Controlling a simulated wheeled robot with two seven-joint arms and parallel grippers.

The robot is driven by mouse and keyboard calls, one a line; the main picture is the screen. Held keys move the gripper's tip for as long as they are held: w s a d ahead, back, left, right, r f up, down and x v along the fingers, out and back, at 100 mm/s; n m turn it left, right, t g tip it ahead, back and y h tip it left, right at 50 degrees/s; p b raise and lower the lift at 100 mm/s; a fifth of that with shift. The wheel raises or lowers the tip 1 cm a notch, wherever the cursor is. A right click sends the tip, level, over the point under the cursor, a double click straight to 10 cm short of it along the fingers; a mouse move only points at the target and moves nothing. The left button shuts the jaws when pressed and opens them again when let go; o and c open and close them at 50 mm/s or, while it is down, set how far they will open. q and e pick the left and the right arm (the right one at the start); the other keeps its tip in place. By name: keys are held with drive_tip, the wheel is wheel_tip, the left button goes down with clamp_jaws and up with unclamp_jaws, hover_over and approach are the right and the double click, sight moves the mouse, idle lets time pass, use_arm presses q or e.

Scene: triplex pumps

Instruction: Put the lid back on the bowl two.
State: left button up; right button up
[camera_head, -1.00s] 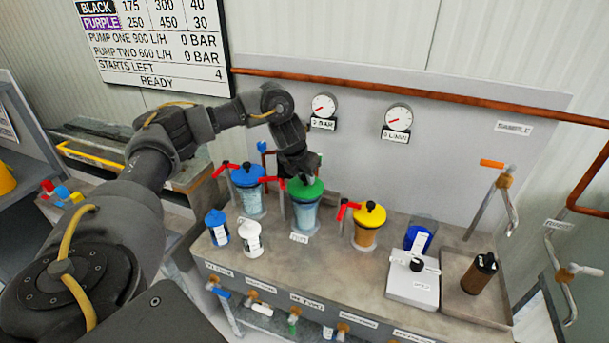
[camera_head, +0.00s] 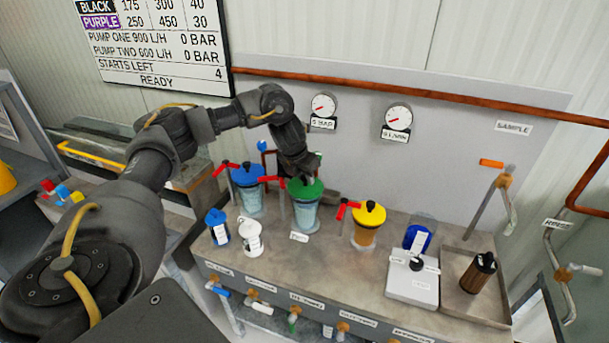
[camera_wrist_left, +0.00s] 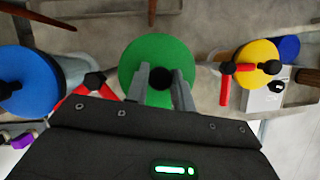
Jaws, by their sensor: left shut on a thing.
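A green lid (camera_head: 304,189) with a black knob is at the top of the middle clear bowl (camera_head: 305,215). I cannot tell from here whether it is fully seated. My left gripper (camera_head: 302,168) comes down on the lid from above. In the left wrist view, the fingers (camera_wrist_left: 160,84) are shut on the black knob at the middle of the round green lid (camera_wrist_left: 140,55). The lid hides the bowl there. My right gripper is not in view.
A blue-lidded bowl (camera_head: 248,180) stands to the left and a yellow-lidded bowl (camera_head: 369,220) to the right, with red handles nearby. Blue (camera_head: 217,227) and white (camera_head: 250,237) jars stand in front. A scale (camera_head: 412,282) and a metal tray (camera_head: 478,305) are on the right.

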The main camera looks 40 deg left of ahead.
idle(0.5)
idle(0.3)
use_arm(q)
drive_tip(key=o, duration=1.1)
drive_tip(key=shift+c, duration=0.2)
drive_tip(key=shift+o, duration=0.3)
drive_tip(key=o, duration=0.4)
drive_tip(key=shift+r+p, duration=3.15)
drive_tip(key=shift+r, duration=0.35)
